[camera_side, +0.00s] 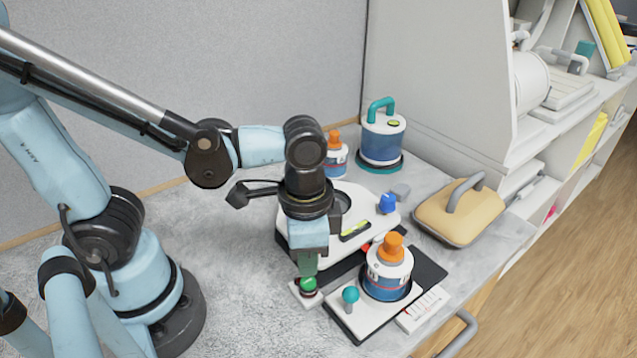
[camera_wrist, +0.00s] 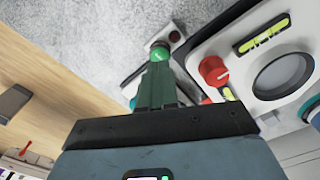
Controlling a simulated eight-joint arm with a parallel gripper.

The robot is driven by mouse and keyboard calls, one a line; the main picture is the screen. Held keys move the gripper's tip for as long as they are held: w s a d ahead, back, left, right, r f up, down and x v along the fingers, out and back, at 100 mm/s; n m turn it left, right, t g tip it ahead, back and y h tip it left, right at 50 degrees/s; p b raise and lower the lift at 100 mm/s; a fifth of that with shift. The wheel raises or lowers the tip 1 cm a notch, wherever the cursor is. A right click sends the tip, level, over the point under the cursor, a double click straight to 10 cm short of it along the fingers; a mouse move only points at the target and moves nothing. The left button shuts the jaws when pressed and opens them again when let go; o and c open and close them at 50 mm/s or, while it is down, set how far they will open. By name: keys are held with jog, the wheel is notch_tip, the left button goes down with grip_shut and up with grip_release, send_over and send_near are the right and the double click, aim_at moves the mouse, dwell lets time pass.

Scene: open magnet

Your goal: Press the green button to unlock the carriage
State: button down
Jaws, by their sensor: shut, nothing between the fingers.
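The green button (camera_side: 309,284) sits on a small pale base at the front of the work area. My gripper (camera_side: 307,268) points down with its green fingers shut and empty, right above the button. In the wrist view the button (camera_wrist: 159,52) shows just past the tips of the fingers (camera_wrist: 159,72). I cannot tell whether the fingertips touch it. To the right of the button is a white-and-black sliding plate (camera_side: 343,318), likely the carriage, with a teal ball knob (camera_side: 350,295). A blue and white canister with an orange top (camera_side: 388,268) stands on it.
A white housing (camera_side: 335,250) with a level vial (camera_side: 355,231) and blue knob (camera_side: 387,203) stands behind; the wrist view shows its red knob (camera_wrist: 213,70). A blue canister with teal handle (camera_side: 382,140) and a tan handled block (camera_side: 461,213) stand farther back. The counter left is clear.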

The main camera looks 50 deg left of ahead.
jog(key=shift+r, duration=2.05)
jog(key=w+a+r+n+t, duration=0.2)
jog(key=w+a+n+t, duration=0.4)
jog(key=a, duration=0.4)
jog(key=shift+w+a+r+t, duration=0.2)
jog(key=shift+w+a+t, duration=0.15)
jog(key=shift+t, duration=0.25)
